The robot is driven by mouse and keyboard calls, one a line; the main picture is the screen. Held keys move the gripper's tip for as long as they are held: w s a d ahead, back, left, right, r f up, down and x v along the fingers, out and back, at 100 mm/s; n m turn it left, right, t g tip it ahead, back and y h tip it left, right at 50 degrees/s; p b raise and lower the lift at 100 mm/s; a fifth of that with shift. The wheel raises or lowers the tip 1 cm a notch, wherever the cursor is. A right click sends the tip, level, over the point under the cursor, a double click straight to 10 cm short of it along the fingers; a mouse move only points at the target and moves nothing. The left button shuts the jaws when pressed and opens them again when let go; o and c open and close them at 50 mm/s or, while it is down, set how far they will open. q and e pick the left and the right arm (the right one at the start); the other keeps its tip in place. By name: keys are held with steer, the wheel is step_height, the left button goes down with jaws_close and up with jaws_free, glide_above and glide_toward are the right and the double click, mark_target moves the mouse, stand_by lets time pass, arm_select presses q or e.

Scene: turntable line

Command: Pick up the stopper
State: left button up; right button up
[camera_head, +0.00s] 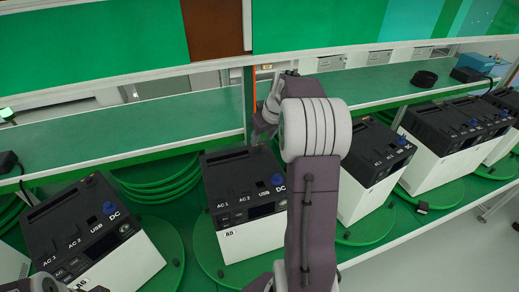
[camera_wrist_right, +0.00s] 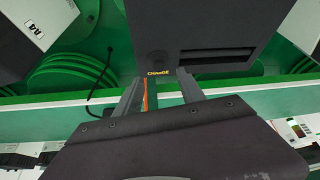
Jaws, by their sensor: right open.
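No object is clearly recognisable as the stopper. Small black pegs stand on the green turntables, one by the left box (camera_head: 177,263) and one by the middle box (camera_head: 220,273); I cannot tell whether either is the stopper. My right gripper (camera_head: 266,118) reaches behind the middle black-and-white box (camera_head: 240,195), partly hidden by its own wrist. In the right wrist view the gripper (camera_wrist_right: 158,88) is open, its fingers apart with nothing held, close to a dark box face (camera_wrist_right: 205,25) marked CHARGE.
Several similar boxes stand in a row on round green turntables, including the left one (camera_head: 85,235) and one at right (camera_head: 375,165). A green shelf (camera_head: 130,130) runs behind them. Coiled green hoses (camera_head: 160,185) lie behind the boxes. A black cable (camera_wrist_right: 100,85) hangs near the gripper.

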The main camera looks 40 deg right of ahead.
mark_target(260, 146)
steer(key=p+x, duration=0.1)
steer(key=x, duration=0.3)
steer(key=shift+s+f+p, duration=0.1)
steer(key=shift+s+p, duration=0.15)
steer(key=shift+p, duration=0.1)
steer(key=shift+s+f, duration=0.1)
steer(key=shift+f, duration=0.15)
steer(key=c, duration=0.4)
jaws_close()
